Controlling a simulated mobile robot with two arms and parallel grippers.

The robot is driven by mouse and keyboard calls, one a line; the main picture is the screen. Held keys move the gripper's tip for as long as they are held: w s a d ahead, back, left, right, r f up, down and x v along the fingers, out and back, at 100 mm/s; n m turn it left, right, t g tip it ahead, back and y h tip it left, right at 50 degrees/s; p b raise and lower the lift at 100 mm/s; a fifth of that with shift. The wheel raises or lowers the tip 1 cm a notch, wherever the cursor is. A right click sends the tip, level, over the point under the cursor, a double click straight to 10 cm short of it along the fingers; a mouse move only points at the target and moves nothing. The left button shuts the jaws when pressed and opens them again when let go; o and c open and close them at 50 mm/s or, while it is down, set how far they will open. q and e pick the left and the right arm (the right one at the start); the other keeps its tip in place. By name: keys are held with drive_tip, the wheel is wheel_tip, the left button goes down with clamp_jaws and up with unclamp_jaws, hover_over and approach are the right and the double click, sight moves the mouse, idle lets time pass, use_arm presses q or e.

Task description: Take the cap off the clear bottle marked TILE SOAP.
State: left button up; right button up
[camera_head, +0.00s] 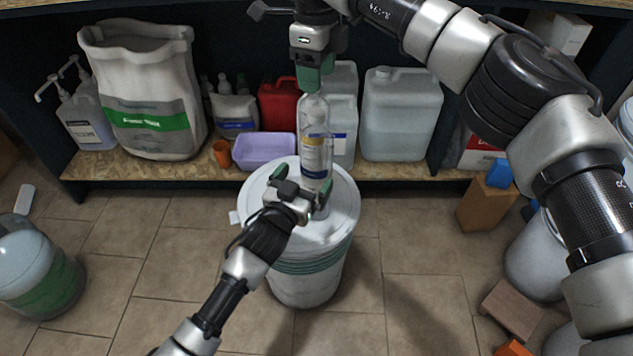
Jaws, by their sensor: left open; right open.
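The clear bottle (316,142) stands upright on the white lid of a drum (258,195), in the middle of the head view. It has a white and yellow label, too small to read. Its cap is hidden behind my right gripper (314,84), which points down at the bottle top from above. The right gripper is open, its green-tipped fingers at the height of the bottle neck. My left gripper (302,178) is open at the bottle's lower part, with fingers on either side of it. I cannot tell whether either gripper touches the bottle.
Behind the drum is a shelf with a large white sack (145,85), a purple tub (264,151), a red jug (279,104) and a large translucent jug (401,115). A cardboard box (486,205) and a wooden block (511,308) are at right.

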use_arm(q)
drive_tip(key=x, duration=0.6)
drive_tip(key=shift+w, duration=0.15)
